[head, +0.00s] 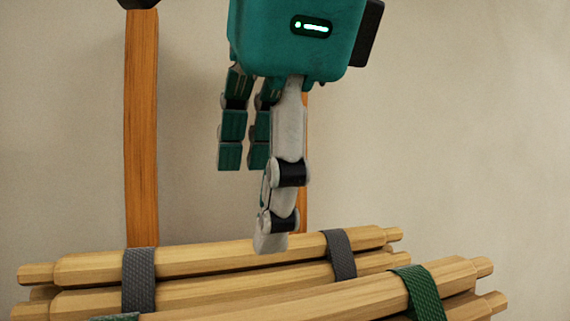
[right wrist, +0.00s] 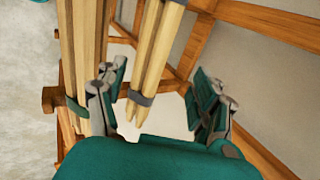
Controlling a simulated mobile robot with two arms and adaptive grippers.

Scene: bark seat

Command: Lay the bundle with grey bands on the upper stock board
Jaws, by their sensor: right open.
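The bundle with grey bands (head: 200,261), pale wooden sticks tied by two dark grey straps, lies across the lower part of the head view. In the right wrist view the same bundle (right wrist: 155,45) shows between the two sides of my fingers, nearer the left ones. My right gripper (head: 254,202) points down over the middle of this bundle, its fingers spread and empty. Its grey fingertip overlaps the top stick in the head view; I cannot tell whether it touches. The right gripper (right wrist: 158,105) also looks open at the wrist. I cannot make out the upper stock board. My left gripper is out of view.
A similar bundle with green bands (head: 340,299) lies in front of the grey-banded one, close beside it; it also shows in the wrist view (right wrist: 89,45). An upright wooden post (head: 141,130) stands behind. Wooden frame bars (right wrist: 275,22) cross the wrist view's upper right.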

